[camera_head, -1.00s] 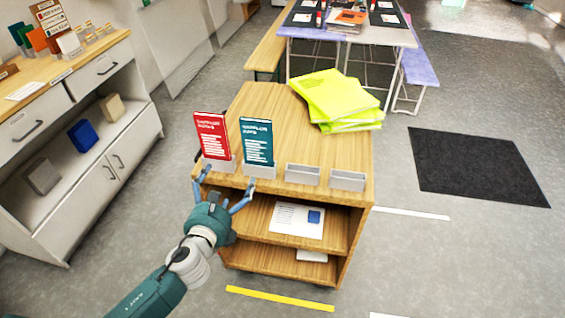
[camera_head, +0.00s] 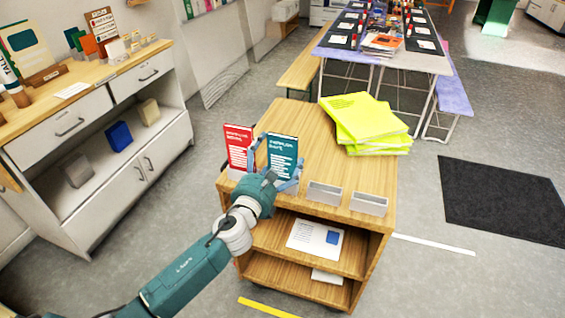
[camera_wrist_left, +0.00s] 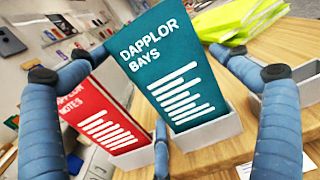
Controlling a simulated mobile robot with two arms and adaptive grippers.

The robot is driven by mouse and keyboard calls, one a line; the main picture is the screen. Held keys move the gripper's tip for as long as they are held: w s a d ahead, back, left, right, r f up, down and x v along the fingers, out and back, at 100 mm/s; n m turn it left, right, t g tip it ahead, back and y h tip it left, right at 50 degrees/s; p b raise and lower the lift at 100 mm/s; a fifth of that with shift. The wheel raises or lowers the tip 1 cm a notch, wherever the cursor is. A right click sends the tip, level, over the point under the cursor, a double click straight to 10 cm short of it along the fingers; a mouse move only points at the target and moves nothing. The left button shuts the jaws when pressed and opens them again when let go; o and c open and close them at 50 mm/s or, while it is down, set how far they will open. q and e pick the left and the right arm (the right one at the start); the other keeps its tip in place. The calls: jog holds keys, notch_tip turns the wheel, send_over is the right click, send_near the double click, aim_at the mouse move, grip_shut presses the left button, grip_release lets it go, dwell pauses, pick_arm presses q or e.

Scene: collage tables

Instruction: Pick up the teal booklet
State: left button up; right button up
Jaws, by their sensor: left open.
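The teal booklet (camera_head: 282,157) stands upright in a small grey holder on the wooden stand (camera_head: 330,136). It fills the middle of the left wrist view (camera_wrist_left: 172,75), tilted in the picture, with its white title and lines facing my gripper. My left gripper (camera_head: 273,165) is open in front of it, with fingers to either side of the booklet. In the left wrist view the fingers (camera_wrist_left: 165,115) spread wide around it; contact cannot be told. The holder (camera_wrist_left: 205,132) shows below the booklet. My right gripper is not in view.
A red booklet (camera_head: 238,147) stands in a holder just left of the teal one. Two empty grey holders (camera_head: 326,193) sit to the right. Yellow folders (camera_head: 365,122) are piled at the stand's back right. A white cabinet (camera_head: 110,155) stands at left.

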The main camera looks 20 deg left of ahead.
pick_arm(q)
jog(key=shift+w, duration=0.65)
jog(key=shift+s, duration=0.1)
jog(key=c, duration=1)
